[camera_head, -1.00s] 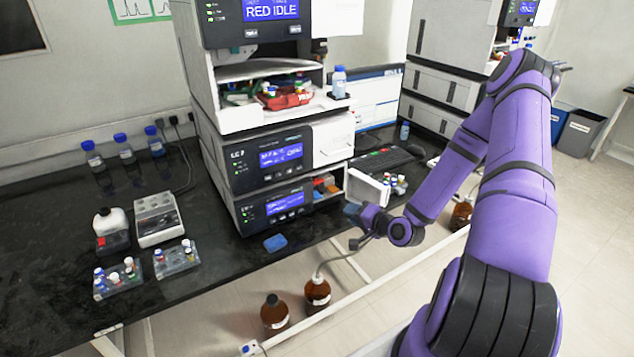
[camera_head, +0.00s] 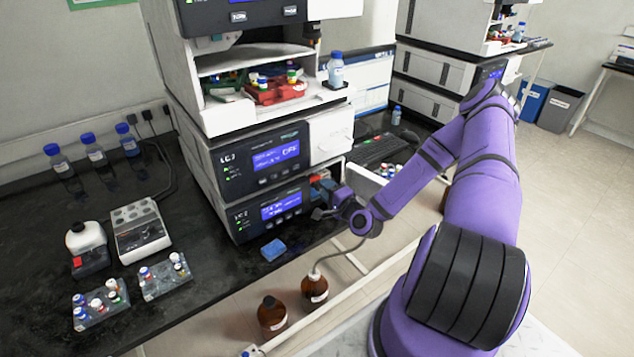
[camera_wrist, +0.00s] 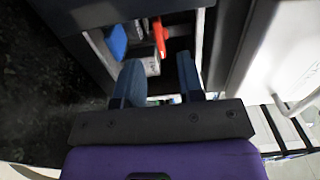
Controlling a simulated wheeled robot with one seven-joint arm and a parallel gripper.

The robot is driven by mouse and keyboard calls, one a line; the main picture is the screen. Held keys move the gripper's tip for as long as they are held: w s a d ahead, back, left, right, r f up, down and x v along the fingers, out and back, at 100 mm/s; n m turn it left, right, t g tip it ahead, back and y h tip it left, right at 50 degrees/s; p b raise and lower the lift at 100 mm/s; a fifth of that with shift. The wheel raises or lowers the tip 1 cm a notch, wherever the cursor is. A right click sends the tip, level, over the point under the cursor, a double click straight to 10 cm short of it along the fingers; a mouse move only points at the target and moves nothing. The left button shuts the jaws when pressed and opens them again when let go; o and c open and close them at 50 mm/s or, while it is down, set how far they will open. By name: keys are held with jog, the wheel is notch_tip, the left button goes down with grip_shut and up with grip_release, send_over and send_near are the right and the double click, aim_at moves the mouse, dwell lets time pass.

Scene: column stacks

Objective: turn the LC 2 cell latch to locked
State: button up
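The LC 2 unit (camera_head: 270,212) is the lowest module of the stack, with a lit blue display. To the right of its display is an open compartment (camera_wrist: 97,45) holding red and blue parts. In the wrist view, a red-orange lever-like part (camera_wrist: 158,38) stands inside above a pale labelled block (camera_wrist: 151,63), and a blue part (camera_wrist: 116,42) is on the left. I cannot tell for certain which is the cell latch. My gripper (camera_wrist: 159,68) is open at the compartment mouth, with a gap between its fingers. In the head view my gripper (camera_head: 322,212) is small and partly blended with dark surroundings.
A white open door panel (camera_head: 370,187) stands right of the compartment, close to my arm. A blue pad (camera_head: 273,250) lies on the bench in front. Brown bottles (camera_head: 272,314) stand below the bench edge. Vial racks (camera_head: 165,277) are on the left bench.

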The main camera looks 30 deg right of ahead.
aim_at(316, 180)
jog(key=shift+w, duration=2.45)
grip_shut()
